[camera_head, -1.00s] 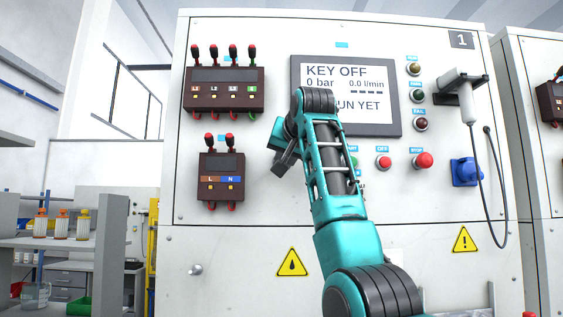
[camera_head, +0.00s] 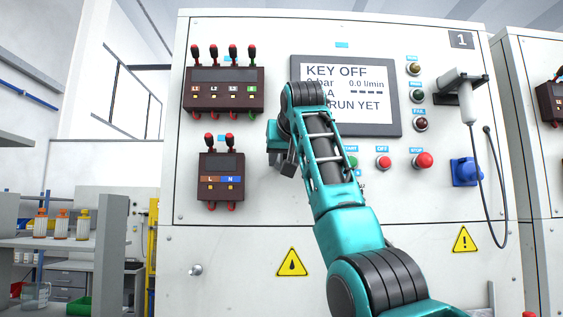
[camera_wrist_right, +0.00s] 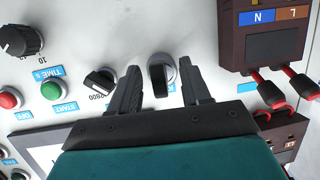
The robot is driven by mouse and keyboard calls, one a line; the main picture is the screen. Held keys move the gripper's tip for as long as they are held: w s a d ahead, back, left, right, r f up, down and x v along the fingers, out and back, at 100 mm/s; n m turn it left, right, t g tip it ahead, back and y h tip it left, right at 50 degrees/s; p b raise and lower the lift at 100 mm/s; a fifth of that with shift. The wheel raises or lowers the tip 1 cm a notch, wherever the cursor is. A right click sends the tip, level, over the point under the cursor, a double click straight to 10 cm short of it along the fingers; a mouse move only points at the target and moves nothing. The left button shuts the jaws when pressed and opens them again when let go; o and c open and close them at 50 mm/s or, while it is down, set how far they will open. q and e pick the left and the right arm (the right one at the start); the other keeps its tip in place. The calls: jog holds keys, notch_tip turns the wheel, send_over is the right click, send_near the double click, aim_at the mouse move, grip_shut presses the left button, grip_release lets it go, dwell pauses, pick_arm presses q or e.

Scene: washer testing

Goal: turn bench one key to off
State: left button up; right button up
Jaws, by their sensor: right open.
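Bench one's front panel (camera_head: 270,200) carries the number 1 and a display (camera_head: 350,75) reading "KEY OFF". In the right wrist view, the black key handle (camera_wrist_right: 160,84) sits in a round silver seat and stands roughly upright in that picture. My right gripper (camera_wrist_right: 157,68) is open, with one finger on each side of the key and a visible gap to each. Whether the fingers reach around its depth is unclear. In the head view my right arm hides the key, and the right gripper (camera_head: 281,152) is seen only partly. My left gripper is not in view.
A black selector knob (camera_wrist_right: 98,83) is just beside one finger. Green (camera_wrist_right: 52,90) and red (camera_wrist_right: 9,98) buttons lie farther left. A brown L/N terminal block (camera_head: 221,177) with red plugs is close to the gripper; it also shows in the wrist view (camera_wrist_right: 270,45).

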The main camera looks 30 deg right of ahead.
jog(key=shift+s, duration=0.1)
jog(key=shift+s+a+r, duration=0.1)
jog(key=shift+s, duration=0.2)
jog(key=b+v, duration=0.3)
jog(key=v, duration=0.9)
